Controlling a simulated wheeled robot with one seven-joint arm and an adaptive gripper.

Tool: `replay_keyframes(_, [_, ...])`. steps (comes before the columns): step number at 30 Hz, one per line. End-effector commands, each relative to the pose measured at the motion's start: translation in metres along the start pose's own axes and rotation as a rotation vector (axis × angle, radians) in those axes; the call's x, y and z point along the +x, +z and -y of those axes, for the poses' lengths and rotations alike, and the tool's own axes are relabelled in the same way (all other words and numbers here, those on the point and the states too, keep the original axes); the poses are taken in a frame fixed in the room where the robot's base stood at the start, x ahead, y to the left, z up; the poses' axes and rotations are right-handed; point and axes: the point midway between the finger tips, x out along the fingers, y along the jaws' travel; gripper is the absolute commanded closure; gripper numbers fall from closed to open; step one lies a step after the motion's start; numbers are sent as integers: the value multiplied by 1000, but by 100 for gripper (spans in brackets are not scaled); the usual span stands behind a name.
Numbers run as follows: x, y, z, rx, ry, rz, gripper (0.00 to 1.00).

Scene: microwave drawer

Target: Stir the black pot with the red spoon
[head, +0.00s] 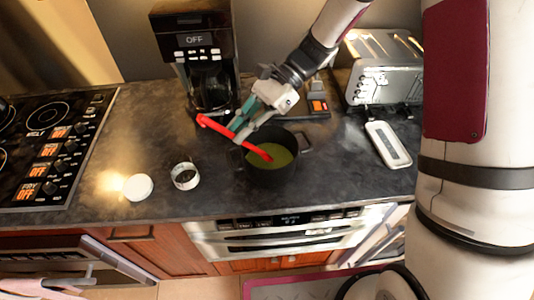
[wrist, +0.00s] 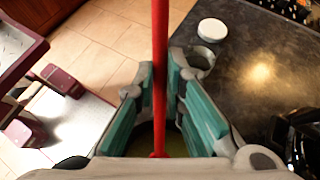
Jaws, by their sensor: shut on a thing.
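The black pot (head: 270,174) stands on the counter near its front edge, with yellow-green contents inside. The red spoon (head: 222,131) slants across the pot's left rim, its lower end in the contents. My gripper (head: 244,119) is above the pot's left rim, shut on the spoon's handle. In the wrist view the red spoon (wrist: 160,60) runs up between the teal finger pads of my gripper (wrist: 160,88). In that view the pot is mostly hidden behind my gripper.
A coffee maker (head: 208,80) stands behind the pot, a toaster (head: 385,80) at the back right. A white tray (head: 388,144) lies to the right. A white lid (head: 138,187) and small round container (head: 185,175) sit left. A stove (head: 45,140) is farther left.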

Motion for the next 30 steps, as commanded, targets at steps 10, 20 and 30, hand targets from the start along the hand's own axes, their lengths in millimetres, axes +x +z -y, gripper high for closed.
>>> replay_keyframes(10, [0,27,-1,-1,-1,0,100])
replay_keyframes(20, [0,51,-1,-2,-1,0,100])
replay_keyframes(30, [0,75,-1,-1,0,0,100])
